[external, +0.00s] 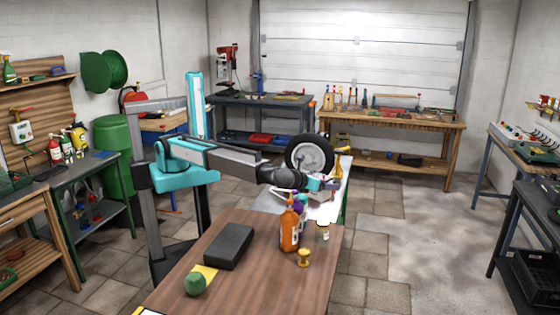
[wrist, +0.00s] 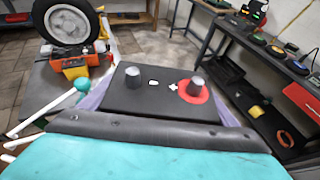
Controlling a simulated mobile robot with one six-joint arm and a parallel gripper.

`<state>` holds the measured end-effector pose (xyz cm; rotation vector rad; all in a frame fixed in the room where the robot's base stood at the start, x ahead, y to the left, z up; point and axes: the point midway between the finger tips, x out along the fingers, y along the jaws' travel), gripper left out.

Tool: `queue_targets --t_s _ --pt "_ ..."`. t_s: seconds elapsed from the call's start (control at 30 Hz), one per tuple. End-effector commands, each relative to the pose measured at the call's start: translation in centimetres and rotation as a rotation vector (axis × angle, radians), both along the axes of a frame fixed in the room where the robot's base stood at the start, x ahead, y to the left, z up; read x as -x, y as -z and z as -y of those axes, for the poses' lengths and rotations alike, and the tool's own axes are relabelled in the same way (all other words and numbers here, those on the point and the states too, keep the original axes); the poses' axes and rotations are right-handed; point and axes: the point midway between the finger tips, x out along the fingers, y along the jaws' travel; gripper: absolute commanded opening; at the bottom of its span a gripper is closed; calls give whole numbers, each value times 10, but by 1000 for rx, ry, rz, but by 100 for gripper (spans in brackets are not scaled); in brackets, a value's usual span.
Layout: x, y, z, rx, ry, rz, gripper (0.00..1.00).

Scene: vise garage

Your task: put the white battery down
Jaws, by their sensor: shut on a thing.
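In the wrist view, a battery (wrist: 152,100) sits between the two pale purple fingers of my gripper (wrist: 160,88). My gripper is shut on it. Its dark top faces the camera, with two grey terminals, a minus mark, a plus mark and a red ring around the right terminal. Its sides are hidden, so no white body shows. In the external view, my gripper (external: 316,185) is above the far end of the brown table, beyond the orange bottle. I cannot make out the battery clearly there, nor whether its bottom touches anything.
A wheel (external: 309,157) stands just behind my gripper. An orange-and-yellow device (wrist: 75,65) is left of the battery.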

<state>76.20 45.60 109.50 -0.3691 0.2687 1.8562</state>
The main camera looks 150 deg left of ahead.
Motion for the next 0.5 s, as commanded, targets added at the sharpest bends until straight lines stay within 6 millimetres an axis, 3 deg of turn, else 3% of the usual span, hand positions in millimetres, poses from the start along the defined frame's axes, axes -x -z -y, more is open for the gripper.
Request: queue_targets --t_s 0.1,0.5 --pt "-25 6 27 -3 35 -1 25" --pt "-78 48 123 -3 315 -1 25"
